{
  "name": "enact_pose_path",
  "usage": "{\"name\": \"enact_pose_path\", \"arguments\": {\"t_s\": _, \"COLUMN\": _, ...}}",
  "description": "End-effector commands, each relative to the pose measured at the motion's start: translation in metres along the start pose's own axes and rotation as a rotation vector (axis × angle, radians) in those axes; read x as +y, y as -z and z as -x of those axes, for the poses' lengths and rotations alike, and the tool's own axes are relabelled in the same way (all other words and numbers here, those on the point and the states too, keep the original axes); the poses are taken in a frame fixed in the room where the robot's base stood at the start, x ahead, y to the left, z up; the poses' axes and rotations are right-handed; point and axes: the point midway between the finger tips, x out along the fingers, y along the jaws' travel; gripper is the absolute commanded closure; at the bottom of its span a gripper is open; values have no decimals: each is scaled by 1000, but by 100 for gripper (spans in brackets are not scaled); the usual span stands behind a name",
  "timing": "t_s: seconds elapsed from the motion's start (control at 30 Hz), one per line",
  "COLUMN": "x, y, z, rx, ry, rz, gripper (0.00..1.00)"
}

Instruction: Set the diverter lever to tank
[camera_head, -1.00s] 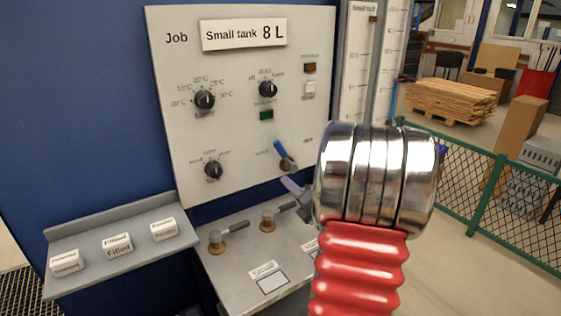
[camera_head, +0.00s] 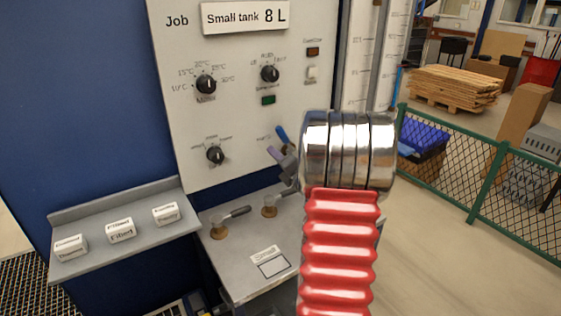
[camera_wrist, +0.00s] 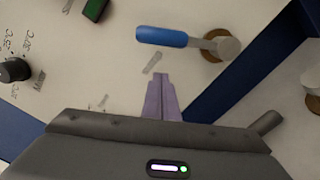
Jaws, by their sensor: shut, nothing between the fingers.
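The diverter lever has a blue handle (camera_head: 281,134) low on the right of the light panel, tilted up and to the left; its pivot is hidden behind my arm. In the wrist view the blue handle (camera_wrist: 162,37) runs left from a round pivot (camera_wrist: 225,45) with a brass-coloured base. My gripper (camera_head: 271,151) has purple fingers, pressed together and empty, just left of and below the handle. In the wrist view the fingertips (camera_wrist: 161,76) point toward the handle, with a visible gap between. The lever's position labels are too blurred or hidden to read.
The panel (camera_head: 235,115) carries several black knobs and a sign reading "Small tank 8 L". Below it are a grey bench (camera_head: 235,265) with two small valves and a shelf (camera_head: 125,235) with white blocks. A green fence (camera_head: 480,190) stands at right.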

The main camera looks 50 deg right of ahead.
Motion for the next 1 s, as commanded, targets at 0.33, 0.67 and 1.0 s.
{"name": "enact_pose_path", "arguments": {"t_s": 0.33, "x": 0, "y": -35, "z": -6, "rx": -4, "ry": 1, "rz": 1, "gripper": 100}}
{"name": "enact_pose_path", "arguments": {"t_s": 0.67, "x": 0, "y": -35, "z": -6, "rx": -3, "ry": 1, "rz": 0, "gripper": 100}}
{"name": "enact_pose_path", "arguments": {"t_s": 1.0, "x": 4, "y": -32, "z": -10, "rx": 6, "ry": -3, "rz": -25, "gripper": 100}}
